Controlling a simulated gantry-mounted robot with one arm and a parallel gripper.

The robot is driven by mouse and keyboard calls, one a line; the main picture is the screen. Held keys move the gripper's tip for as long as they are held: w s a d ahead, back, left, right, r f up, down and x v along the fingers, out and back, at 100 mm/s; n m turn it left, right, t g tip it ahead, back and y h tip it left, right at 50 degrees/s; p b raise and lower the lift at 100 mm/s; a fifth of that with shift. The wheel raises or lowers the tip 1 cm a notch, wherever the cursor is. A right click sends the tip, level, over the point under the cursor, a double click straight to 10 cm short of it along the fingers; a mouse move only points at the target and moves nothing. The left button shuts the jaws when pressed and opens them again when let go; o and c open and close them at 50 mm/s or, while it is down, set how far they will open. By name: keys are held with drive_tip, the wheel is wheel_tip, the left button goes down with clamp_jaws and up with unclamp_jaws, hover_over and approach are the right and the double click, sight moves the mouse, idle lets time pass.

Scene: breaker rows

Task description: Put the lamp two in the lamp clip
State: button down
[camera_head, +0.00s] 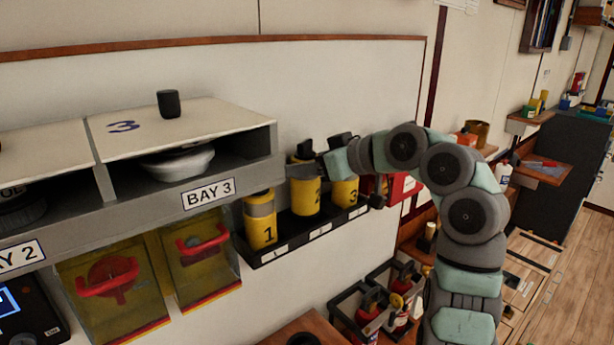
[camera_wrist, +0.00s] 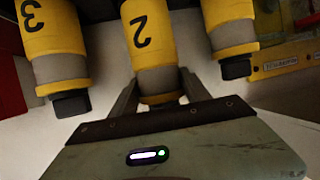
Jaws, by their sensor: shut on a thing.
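Lamp two (camera_head: 305,196) is a yellow cylinder marked 2. It stands upright at the middle place of a dark rack (camera_head: 300,238), between lamp 1 (camera_head: 261,226) and lamp 3 (camera_head: 345,191). My gripper (camera_head: 318,165) is at its upper end. In the wrist view, my gripper (camera_wrist: 158,94) has one finger on each side of the grey band of lamp two (camera_wrist: 147,35) and is shut on it. The fingertips are partly hidden behind the lamp. I cannot tell whether its base is clear of the rack. I cannot make out the lamp clip.
A grey shelf marked BAY 3 (camera_head: 208,193) juts out left of the lamps, with a black knob (camera_head: 168,103) on top. Yellow boxes with red handles (camera_head: 108,279) hang below it. A red box (camera_head: 398,187) is behind my arm. The wall above the lamps is clear.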

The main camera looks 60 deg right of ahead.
sight(317, 178)
drive_tip(key=shift+s+f+p, duration=0.1)
drive_tip(key=shift+f+p, duration=0.45)
drive_tip(key=shift+f, duration=1.1)
drive_tip(key=shift+f, duration=0.2)
drive_tip(key=c, duration=0.5)
unclamp_jaws()
drive_tip(key=shift+r, duration=0.1)
drive_tip(key=shift+s+r, duration=0.15)
drive_tip(key=b+v, duration=0.3)
drive_tip(key=v, duration=0.8)
drive_tip(key=shift+s+a, duration=0.15)
drive_tip(key=shift+s, duration=0.15)
